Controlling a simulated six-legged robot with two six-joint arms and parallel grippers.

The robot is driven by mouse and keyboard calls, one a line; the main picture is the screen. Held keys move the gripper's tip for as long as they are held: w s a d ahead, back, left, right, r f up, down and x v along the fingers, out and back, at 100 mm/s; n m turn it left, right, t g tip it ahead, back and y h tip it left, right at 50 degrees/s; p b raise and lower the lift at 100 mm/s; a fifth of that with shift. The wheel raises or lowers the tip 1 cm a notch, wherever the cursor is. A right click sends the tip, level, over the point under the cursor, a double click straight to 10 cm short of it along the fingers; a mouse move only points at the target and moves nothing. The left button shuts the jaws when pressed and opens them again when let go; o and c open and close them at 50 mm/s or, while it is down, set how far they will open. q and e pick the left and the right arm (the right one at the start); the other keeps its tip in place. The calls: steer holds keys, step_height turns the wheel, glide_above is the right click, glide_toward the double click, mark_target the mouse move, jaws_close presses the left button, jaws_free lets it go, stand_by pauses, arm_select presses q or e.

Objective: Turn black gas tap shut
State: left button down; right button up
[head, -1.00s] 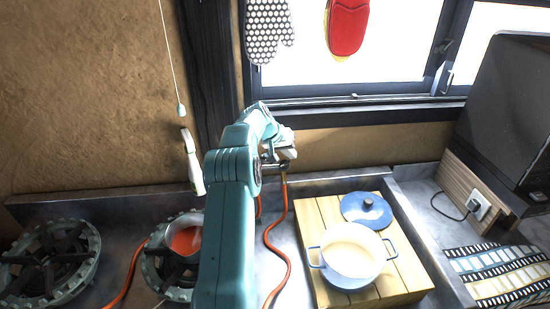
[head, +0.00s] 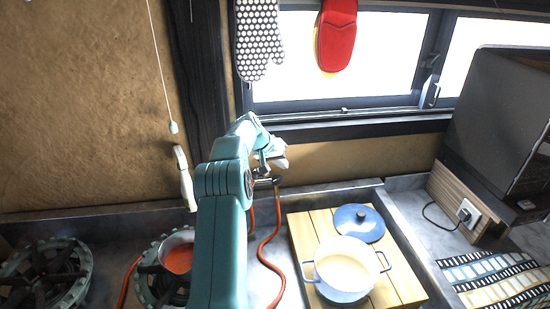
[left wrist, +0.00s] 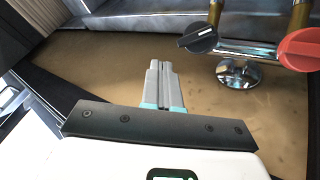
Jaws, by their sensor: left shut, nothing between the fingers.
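The black gas tap (left wrist: 198,37) shows in the left wrist view as a black knob with a white line, on a chrome and brass fitting. A red tap handle (left wrist: 303,48) is on the same fitting to its right. My left gripper (left wrist: 163,68) is shut and empty. In the picture its fingertips lie below and left of the black tap, with a visible gap between. In the head view the left gripper (head: 270,153) is by the wall, just above the pipe fitting (head: 264,183), and my arm hides part of that area. My right gripper is not in view.
Orange hoses (head: 270,250) run down from the fitting to the counter. Gas burners (head: 45,275) stand at the left, one with a pan of red food (head: 178,260). A white pot (head: 346,268) and blue lid (head: 359,222) sit on a wooden board (head: 302,235).

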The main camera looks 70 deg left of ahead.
arm_select(q)
steer(key=b+v, duration=0.2)
steer(key=v, duration=1.3)
steer(key=s+d+f+m+g+b, duration=0.2)
steer(key=s+f+m+g+b, duration=0.15)
steer(key=s+f+g, duration=0.4)
steer(key=s+d+f+m+g+b, duration=0.2)
steer(key=s+f+m+g, duration=0.3)
steer(key=s+f+g, duration=0.3)
steer(key=w+d+f+m+t+y+b, duration=0.1)
steer(key=w+d+m+t+y+b, duration=0.1)
steer(key=w+d+m+y+b, duration=0.45)
steer(key=w+d+f+m+t+y+b, duration=0.2)
steer(key=w+m+t+y+b, duration=0.15)
steer(key=w+b, duration=0.4)
steer(key=w+d+f+m+t+y+b, duration=0.1)
steer(key=w+d+m+t+y+b, duration=0.1)
steer(key=w+d+m+y+b, duration=0.5)
steer(key=h+p, duration=0.2)
glide_toward(274, 183)
step_height(274, 183, down, 3)
steer(key=a, duration=0.2)
steer(key=shift+n, duration=0.45)
steer(key=a, duration=0.1)
steer(key=a+r, duration=0.2)
steer(key=shift+s+a+p, duration=0.15)
steer(key=shift+a+p, duration=0.15)
steer(key=shift+p, duration=0.1)
steer(key=shift+a, duration=0.2)
